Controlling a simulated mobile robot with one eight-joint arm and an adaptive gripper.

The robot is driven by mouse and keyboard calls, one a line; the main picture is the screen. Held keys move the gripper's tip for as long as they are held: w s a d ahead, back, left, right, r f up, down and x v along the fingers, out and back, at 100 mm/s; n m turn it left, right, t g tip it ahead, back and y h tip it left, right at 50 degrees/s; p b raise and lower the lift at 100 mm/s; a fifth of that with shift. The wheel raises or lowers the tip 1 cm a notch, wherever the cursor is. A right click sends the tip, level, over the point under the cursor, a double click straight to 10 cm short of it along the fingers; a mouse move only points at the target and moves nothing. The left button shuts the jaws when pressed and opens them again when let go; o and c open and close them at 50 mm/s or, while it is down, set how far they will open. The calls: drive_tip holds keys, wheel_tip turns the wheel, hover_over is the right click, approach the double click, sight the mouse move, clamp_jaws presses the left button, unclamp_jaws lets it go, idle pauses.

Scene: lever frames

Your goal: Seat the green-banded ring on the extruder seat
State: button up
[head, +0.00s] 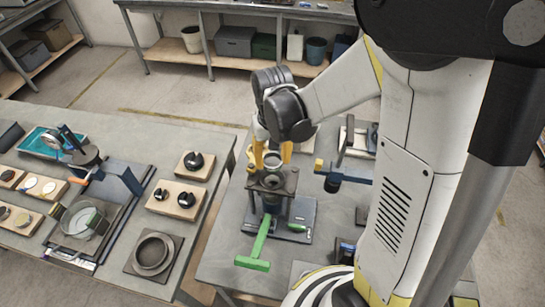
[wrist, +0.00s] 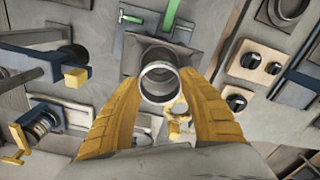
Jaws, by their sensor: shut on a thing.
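My gripper (head: 272,154) has its yellow fingers shut on a grey metal ring (head: 272,160), directly over the extruder. In the wrist view the ring (wrist: 160,82) sits between the two fingertips, its round opening facing the camera. No green band shows on it in either view. The extruder (head: 270,182) is a dark fixture with a square top plate on posts, on a grey base, with a green lever (head: 255,254) at its front. The seat itself is hidden by the ring and fingers, so I cannot tell whether the ring touches it.
A blue-armed fixture (head: 340,176) stands close on the right of the extruder. On the left table are wooden blocks with black knobs (head: 187,160), a round grey dish (head: 153,254) and a larger blue-posted rig (head: 124,178). A gap separates the two tables.

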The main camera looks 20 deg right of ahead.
drive_tip(key=shift+f+b, duration=2.7)
drive_tip(key=shift+f, duration=0.65)
drive_tip(key=shift+f+b, duration=0.45)
drive_tip(key=shift+s+f, duration=0.1)
drive_tip(key=shift+f, duration=0.15)
drive_tip(key=shift+f+b, duration=0.1)
drive_tip(key=shift+b, duration=0.25)
drive_tip(key=shift+c, duration=0.7)
drive_tip(key=o, duration=1.5)
